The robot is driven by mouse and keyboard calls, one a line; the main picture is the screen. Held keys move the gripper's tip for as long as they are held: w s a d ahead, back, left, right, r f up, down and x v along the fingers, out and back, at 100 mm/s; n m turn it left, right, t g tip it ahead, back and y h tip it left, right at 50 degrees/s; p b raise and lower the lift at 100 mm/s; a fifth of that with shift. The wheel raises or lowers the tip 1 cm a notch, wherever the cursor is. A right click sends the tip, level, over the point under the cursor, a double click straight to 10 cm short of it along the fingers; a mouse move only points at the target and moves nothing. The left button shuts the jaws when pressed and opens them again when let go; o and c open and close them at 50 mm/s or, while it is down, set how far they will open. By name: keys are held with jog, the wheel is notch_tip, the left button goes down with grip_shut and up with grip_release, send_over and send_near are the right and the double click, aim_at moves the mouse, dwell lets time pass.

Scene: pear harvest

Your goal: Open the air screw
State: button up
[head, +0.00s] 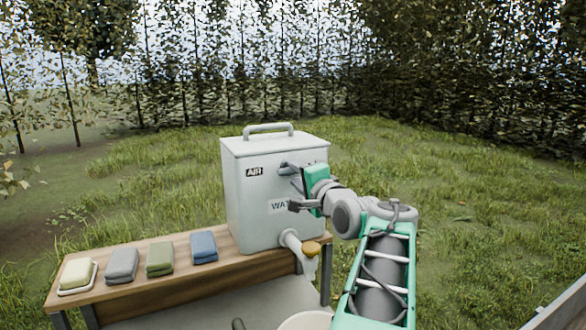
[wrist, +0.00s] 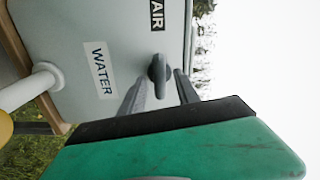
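The grey water tank (head: 262,215) stands upright on a wooden bench, with AIR and WATER labels on its front. In the wrist view the tank (wrist: 60,22) appears turned sideways. The dark grey air screw (wrist: 159,70) sticks out near the AIR label. My gripper (wrist: 160,88) is open, with one finger on each side of the screw in that view; I cannot tell whether either touches it. In the head view my gripper (head: 294,187) is at the tank's front and hides the screw.
A tap (head: 290,240) with a yellow-orange handle (head: 311,247) juts out low on the tank, with a pale stream-like shape below it. A soap bar (head: 76,273) and several folded cloths lie on the bench (head: 180,290) at left. A pale basin (head: 305,321) sits below.

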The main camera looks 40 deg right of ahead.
jog(key=shift+x, duration=1.05)
grip_shut()
